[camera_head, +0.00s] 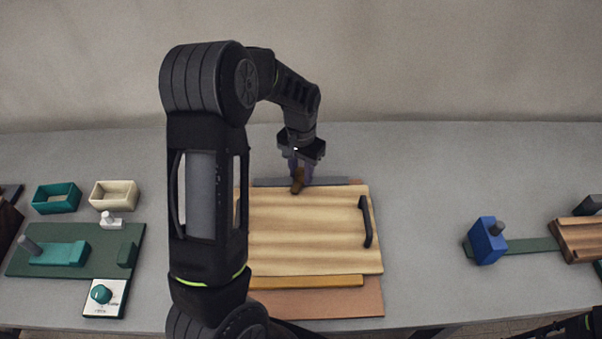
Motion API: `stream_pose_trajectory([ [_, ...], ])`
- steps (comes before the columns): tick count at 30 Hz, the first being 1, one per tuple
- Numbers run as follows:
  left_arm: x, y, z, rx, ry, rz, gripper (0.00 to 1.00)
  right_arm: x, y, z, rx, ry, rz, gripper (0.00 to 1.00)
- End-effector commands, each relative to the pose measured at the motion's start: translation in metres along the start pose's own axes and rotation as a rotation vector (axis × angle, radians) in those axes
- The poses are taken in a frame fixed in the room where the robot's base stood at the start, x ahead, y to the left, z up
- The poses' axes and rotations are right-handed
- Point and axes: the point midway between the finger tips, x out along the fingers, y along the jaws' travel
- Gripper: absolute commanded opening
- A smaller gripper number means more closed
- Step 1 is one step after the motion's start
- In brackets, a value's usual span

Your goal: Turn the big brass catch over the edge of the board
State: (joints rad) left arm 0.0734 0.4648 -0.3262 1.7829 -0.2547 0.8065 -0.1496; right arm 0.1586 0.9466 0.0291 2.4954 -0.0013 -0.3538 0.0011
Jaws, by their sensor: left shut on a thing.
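A light wooden board (310,235) with a black handle (365,221) at its right side lies on the table. My left gripper (299,176) is above the board's far edge, pointing down, and is shut on a small brown-brass piece (297,184), which looks like the brass catch. The catch sits at the board's far edge; its exact angle cannot be told at this size. My left arm hides the left part of the board. My right gripper is not in view; only dark arm parts show at the bottom right corner.
Left are a green plate (60,262), a teal tray (56,198) and a cream tray (113,195). A blue block (486,241) stands right.

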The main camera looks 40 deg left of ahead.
Motion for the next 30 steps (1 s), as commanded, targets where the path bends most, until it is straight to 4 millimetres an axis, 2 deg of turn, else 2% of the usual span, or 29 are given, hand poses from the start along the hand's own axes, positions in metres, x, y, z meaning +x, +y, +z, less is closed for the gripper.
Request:
stream_pose_trajectory([
  [9, -0.0007, -0.0005, -0.0009, -0.266, 0.003, 0.000, 0.00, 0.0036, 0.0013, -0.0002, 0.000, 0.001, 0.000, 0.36],
  [15, -0.0010, -0.0005, -0.0010, -0.371, 0.003, 0.000, 0.00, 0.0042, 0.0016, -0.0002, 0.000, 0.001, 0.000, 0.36],
  [30, -0.0010, -0.0010, -0.0008, -0.431, 0.003, 0.000, 0.00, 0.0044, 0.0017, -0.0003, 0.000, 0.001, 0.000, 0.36],
])
